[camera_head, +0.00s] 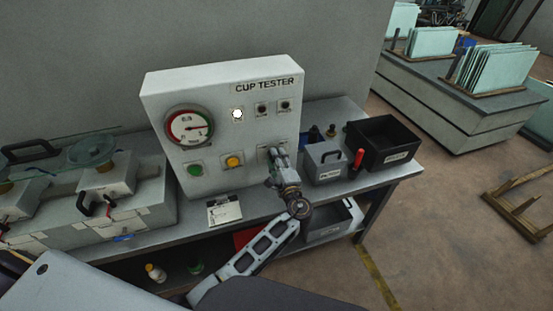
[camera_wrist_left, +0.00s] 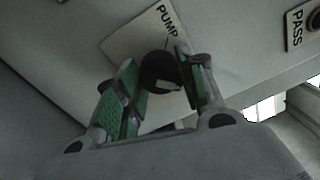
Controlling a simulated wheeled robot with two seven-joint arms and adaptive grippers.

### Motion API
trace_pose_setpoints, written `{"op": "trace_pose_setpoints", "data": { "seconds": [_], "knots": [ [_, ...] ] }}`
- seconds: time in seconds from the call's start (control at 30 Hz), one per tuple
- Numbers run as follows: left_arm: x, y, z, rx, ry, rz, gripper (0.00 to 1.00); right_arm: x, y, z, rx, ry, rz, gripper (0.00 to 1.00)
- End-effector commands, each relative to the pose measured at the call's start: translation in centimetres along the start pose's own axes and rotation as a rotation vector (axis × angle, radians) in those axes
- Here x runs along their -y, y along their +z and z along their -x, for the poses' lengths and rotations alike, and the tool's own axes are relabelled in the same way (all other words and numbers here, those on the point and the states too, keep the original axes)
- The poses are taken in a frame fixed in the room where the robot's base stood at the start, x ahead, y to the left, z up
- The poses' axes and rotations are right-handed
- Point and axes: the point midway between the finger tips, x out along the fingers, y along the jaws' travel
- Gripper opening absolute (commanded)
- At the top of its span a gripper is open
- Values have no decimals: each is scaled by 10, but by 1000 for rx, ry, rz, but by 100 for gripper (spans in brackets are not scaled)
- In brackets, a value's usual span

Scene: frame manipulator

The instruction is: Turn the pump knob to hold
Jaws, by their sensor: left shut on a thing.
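The cup tester (camera_head: 221,130) is a pale box standing on the grey bench, with a round gauge, several lamps and buttons on its face. In the left wrist view, the black pump knob (camera_wrist_left: 158,70) sits on a pale plate labelled PUMP (camera_wrist_left: 135,42), which has a thin line mark near the lettering. My left gripper (camera_head: 276,155) is at the lower right of the panel, its green-padded fingers shut on the knob. The gripper hides the knob in the head view. The knob's setting cannot be told. My right gripper is not in view.
A grey case (camera_head: 325,163) and a black bin (camera_head: 383,143) stand right of the tester, with a red-handled item between them. A green button (camera_head: 195,169) and a yellow button (camera_head: 234,161) are left of the gripper. A card (camera_head: 224,210) lies in front.

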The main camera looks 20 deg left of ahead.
Motion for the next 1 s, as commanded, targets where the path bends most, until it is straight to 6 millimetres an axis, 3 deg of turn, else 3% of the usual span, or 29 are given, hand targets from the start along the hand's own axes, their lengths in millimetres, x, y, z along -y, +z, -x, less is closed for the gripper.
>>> {"op": "trace_pose_setpoints", "data": {
  "seconds": [0.2, 0.23, 0.4, 0.77, 1.0],
  "knots": [
    [-2, -1, 1, -3, 1, -3, 15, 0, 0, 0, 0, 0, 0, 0],
    [-2, -1, 1, -3, 1, -3, 42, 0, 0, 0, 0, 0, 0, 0],
    [-1, -1, 1, -2, 1, -1, 61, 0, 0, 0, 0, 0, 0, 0],
    [-1, 0, 2, -1, 0, 0, 61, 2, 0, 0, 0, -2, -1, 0],
    [-1, -1, 17, -3, 0, 0, 61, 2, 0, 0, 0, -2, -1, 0]
  ]
}}
